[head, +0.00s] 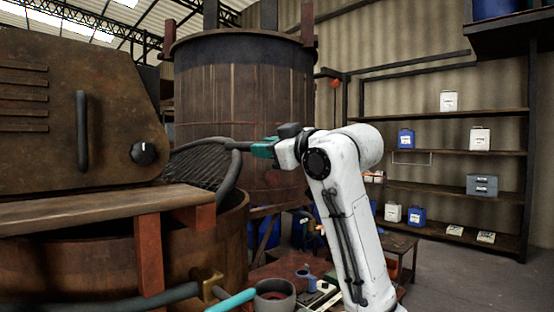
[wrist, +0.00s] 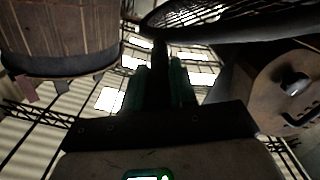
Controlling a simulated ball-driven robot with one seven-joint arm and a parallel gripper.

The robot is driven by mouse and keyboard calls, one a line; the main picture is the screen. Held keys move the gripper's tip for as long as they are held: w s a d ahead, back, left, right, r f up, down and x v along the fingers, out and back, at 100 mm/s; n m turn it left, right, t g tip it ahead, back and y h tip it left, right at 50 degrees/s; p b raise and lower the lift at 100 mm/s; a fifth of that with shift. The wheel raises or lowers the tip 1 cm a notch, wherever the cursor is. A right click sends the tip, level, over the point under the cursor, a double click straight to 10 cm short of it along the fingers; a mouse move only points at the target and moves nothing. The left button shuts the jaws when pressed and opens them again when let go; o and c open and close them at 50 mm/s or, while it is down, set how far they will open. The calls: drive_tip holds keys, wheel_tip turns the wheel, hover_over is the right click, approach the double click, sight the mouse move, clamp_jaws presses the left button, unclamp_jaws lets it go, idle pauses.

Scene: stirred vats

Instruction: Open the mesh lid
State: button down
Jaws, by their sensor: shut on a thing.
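The mesh lid (head: 203,166) is a dark round grille with a thick rim. It stands tilted up above the low wooden vat (head: 228,240) at the left, so the vat is at least partly uncovered. My gripper (head: 262,149) is at the lid's upper right, shut on its dark bar handle (head: 238,146). In the wrist view the mesh lid (wrist: 215,12) crosses the top. My gripper's green fingers (wrist: 157,85) close around the dark bar there. The lid's far side is partly hidden behind the rusty machine housing.
A rusty housing (head: 75,110) with a black knob (head: 143,153) and a wooden ledge (head: 100,212) stand left of the lid. A tall vat (head: 243,100) stands behind. Shelves (head: 455,155) line the right wall. A low table (head: 300,275) with cups lies below my arm.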

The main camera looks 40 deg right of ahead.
drive_tip(key=a+r+n, duration=0.3)
drive_tip(key=a+n, duration=0.2)
drive_tip(key=a, duration=0.3)
drive_tip(key=a+r+n+p, duration=0.1)
drive_tip(key=a+r+n, duration=0.3)
drive_tip(key=a+n, duration=0.2)
drive_tip(key=shift+s+a, duration=0.3)
drive_tip(key=shift+a, duration=0.85)
drive_tip(key=c, duration=1.1)
unclamp_jaws()
drive_tip(key=shift+o, duration=0.9)
